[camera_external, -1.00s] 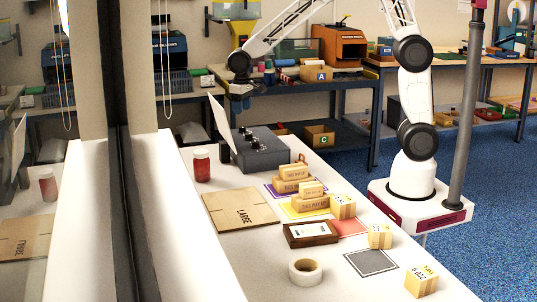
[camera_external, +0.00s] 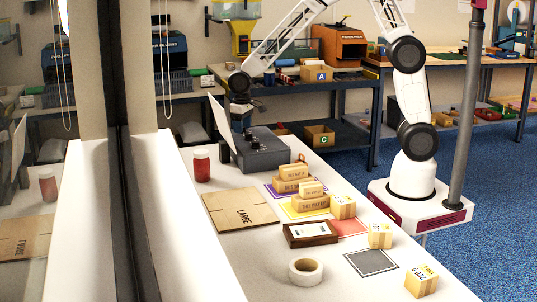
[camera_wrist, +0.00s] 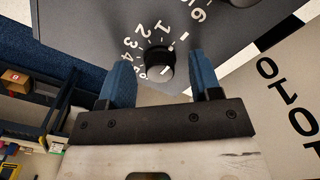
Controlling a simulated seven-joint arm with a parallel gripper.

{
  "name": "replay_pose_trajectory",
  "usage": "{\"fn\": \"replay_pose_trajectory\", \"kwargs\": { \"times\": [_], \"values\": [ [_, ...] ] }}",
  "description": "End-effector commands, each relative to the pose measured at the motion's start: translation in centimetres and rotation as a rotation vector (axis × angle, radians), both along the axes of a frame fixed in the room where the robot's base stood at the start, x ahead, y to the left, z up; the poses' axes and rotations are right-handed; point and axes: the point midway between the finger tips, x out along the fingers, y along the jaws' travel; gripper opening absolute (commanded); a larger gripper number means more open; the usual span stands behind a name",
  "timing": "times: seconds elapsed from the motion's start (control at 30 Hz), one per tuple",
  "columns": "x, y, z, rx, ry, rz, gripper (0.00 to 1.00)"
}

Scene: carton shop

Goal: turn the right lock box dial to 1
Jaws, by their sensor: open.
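The grey lock box (camera_external: 268,158) stands at the far end of the white table, with black dials along it. In the wrist view, one black dial (camera_wrist: 159,62) sits on the box's grey face (camera_wrist: 85,25), with white numbers including 1, 2, 3 and 4 around it. A white mark shows on the knob, but I cannot tell exactly which number it points to. My gripper (camera_wrist: 162,62) is open, with one blue finger on each side of this dial. I cannot tell whether the fingers touch it. In the external view my gripper (camera_external: 241,118) is low over the box's far end.
Part of another dial (camera_wrist: 242,2) shows at the top of the wrist view. A white panel (camera_external: 222,123) stands upright beside the box.

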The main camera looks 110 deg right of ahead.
Motion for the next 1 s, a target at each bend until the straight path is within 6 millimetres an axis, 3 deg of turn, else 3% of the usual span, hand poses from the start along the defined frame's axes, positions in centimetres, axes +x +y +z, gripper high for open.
{"fn": "replay_pose_trajectory", "kwargs": {
  "times": [0.3,0.6,1.0],
  "values": [
    [-0.01,0.01,-0.12,0.0,0.0,0.0,0.57],
    [-0.01,0.01,-0.12,0.0,0.0,0.0,0.11],
    [-0.05,0.02,-0.18,0.001,0.001,0.063,0.09]
  ]
}}
